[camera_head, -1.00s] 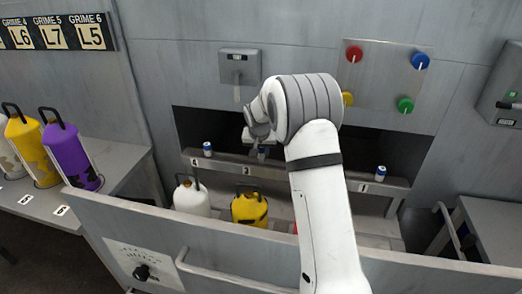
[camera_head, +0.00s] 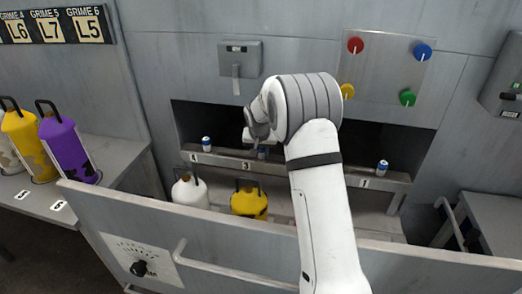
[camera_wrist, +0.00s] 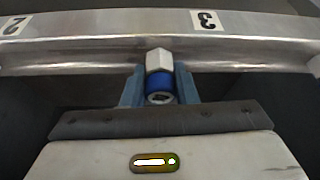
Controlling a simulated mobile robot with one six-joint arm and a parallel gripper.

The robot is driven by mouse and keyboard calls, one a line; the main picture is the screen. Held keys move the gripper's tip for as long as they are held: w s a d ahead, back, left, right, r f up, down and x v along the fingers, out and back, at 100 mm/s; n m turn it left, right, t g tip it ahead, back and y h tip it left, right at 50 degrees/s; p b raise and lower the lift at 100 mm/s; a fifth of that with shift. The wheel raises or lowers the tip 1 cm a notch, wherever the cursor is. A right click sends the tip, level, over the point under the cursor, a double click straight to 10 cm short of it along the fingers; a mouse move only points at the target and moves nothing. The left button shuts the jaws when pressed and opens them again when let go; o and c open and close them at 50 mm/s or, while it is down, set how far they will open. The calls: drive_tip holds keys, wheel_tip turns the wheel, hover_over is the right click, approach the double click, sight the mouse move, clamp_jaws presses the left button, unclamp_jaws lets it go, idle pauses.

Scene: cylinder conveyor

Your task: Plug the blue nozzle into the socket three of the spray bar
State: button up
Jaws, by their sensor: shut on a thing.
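The blue nozzle (camera_wrist: 160,86), with a pale hexagonal end, sits between the two fingers of my gripper (camera_wrist: 159,92) in the wrist view. The gripper is shut on it. The hexagonal end overlaps the front of the spray bar (camera_wrist: 95,58); I cannot tell whether it is seated. The label 3 (camera_wrist: 207,20) is just right of the nozzle, the label 2 (camera_wrist: 14,25) far left. In the head view the held nozzle (camera_head: 262,153) shows small beside the label 3 (camera_head: 246,166), and my arm hides part of the bar (camera_head: 225,161).
Similar blue-and-white nozzles stand on the bar near label 4 (camera_head: 207,144) and label 1 (camera_head: 382,168). A white canister (camera_head: 190,191) and a yellow canister (camera_head: 249,203) stand below the bar. A grey front panel (camera_head: 230,232) with a handrail is nearer.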

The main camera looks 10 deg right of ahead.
drive_tip(key=shift+s+f, duration=0.1)
drive_tip(key=shift+f, duration=0.05)
drive_tip(key=o, duration=1.1)
drive_tip(key=shift+c, duration=0.2)
drive_tip(key=v, duration=0.7)
drive_tip(key=shift+r, duration=0.4)
drive_tip(key=shift+s+a, duration=0.15)
